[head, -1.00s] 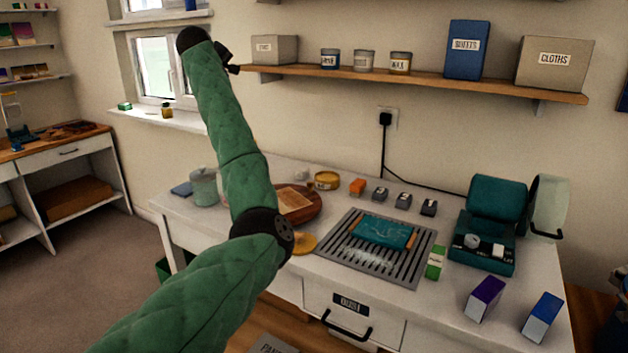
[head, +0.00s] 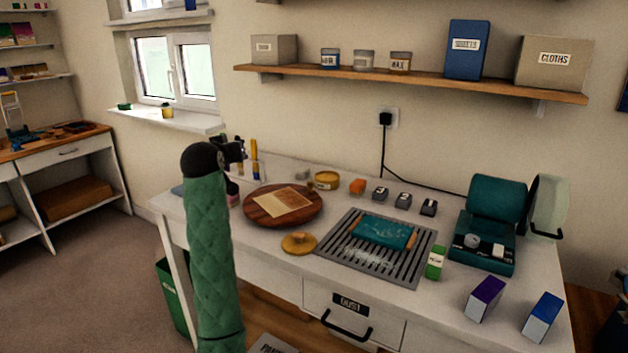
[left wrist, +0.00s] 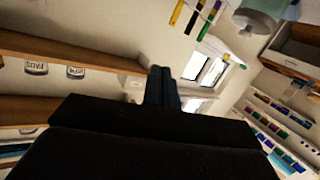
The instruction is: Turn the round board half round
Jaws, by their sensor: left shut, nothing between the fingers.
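The round board (head: 285,221) is dark brown wood and lies on the left part of the white bench. A pale rectangular sheet (head: 283,202) lies on it. My left gripper (head: 240,149) is above the bench's left end, up and to the left of the board and apart from it. It is shut and empty. In the left wrist view its dark fingers (left wrist: 162,88) are together, with shelves and a window beyond; the board does not show there. My right gripper is not in view.
A yellow round lid (head: 299,243) lies just in front of the board. A yellow tin (head: 327,180) and an orange block (head: 357,187) stand behind it. A slatted grille (head: 345,268) with a teal piece is to the right. Upright pens (head: 254,160) stand behind my gripper.

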